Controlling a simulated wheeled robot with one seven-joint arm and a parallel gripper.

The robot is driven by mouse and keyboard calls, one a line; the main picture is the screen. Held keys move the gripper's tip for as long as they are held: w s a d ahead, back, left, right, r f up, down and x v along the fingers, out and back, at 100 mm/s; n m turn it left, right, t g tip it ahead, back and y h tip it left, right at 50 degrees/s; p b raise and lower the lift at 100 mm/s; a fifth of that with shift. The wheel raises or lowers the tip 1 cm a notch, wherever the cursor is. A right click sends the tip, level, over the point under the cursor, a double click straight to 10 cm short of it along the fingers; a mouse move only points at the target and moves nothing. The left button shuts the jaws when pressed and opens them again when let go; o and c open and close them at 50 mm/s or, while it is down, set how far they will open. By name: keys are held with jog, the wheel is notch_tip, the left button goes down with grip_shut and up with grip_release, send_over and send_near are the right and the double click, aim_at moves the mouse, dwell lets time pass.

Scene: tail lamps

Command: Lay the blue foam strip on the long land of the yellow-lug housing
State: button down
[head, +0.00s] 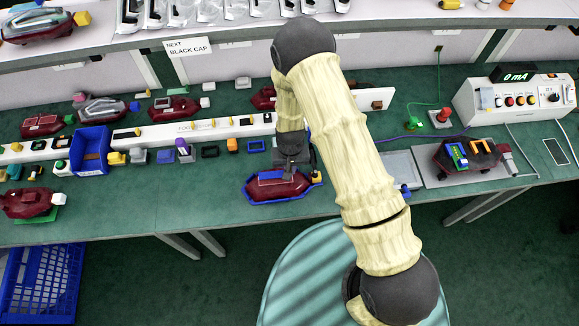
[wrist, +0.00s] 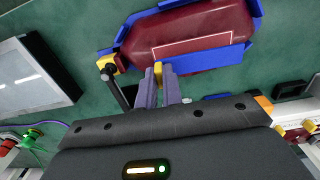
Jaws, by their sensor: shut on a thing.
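The dark red housing (head: 272,190) sits on the green bench, with blue edging around it and a yellow lug (head: 317,177) at its right end. In the wrist view the housing (wrist: 185,38) is at the top and the yellow lug (wrist: 107,66) is at its left. My gripper (head: 289,172) is directly over the housing. In the wrist view my gripper (wrist: 165,72) is shut on one end of the blue foam strip (wrist: 215,62), which extends right along the housing's lower long edge. I cannot tell whether the strip touches the land.
A grey plate (head: 403,170) lies right of the housing. A white rail (head: 210,131) with fittings runs behind. A blue bin (head: 90,150) stands left, and a power unit (head: 515,100) stands back right.

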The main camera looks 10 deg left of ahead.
jog(key=shift+f+b, duration=0.4)
jog(key=shift+f, duration=0.45)
jog(key=shift+w, duration=0.15)
jog(key=shift+s+a, duration=0.15)
jog(key=shift+s, duration=0.15)
jog(key=shift+d, duration=0.2)
jog(key=shift+w+a, duration=0.15)
jog(key=shift+f, duration=0.2)
